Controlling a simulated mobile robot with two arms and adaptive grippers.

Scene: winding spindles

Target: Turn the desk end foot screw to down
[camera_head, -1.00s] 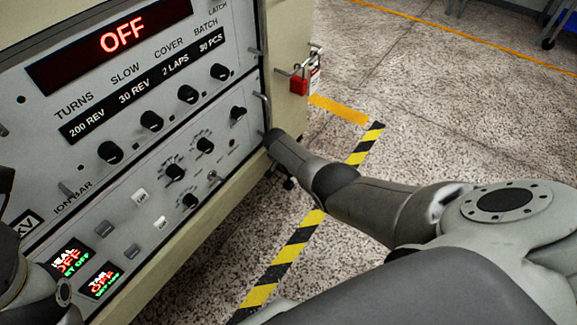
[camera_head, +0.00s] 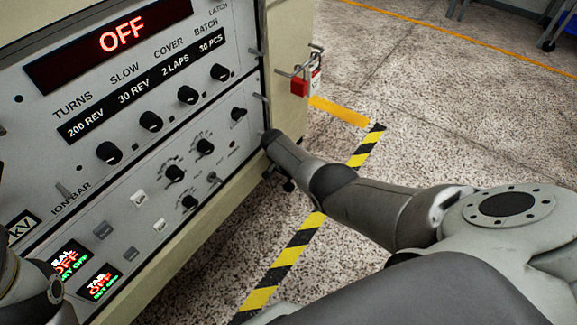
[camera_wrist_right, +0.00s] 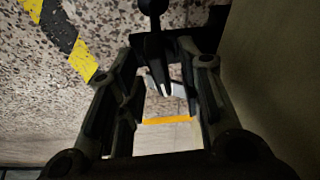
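The desk end foot screw cannot be clearly made out in the head view, where dark parts (camera_head: 287,184) show low under the cabinet's near corner. In the right wrist view a dark stem with a rounded knob (camera_wrist_right: 152,8) comes down from the top, with a dark wedge-shaped piece (camera_wrist_right: 160,72) below it. This may be the foot screw. My right gripper (camera_wrist_right: 163,62) has its two fingers apart, on either side of the wedge-shaped piece; I see no clear contact. My left gripper is out of view; only part of my left arm shows.
The control cabinet (camera_head: 225,110) with knobs and a red "OFF" display stands at left. A red padlock (camera_head: 300,87) hangs on its side. A pale wall (camera_wrist_right: 275,70) lies close on the right in the wrist view. Speckled floor with striped tape (camera_head: 290,255) is open at right.

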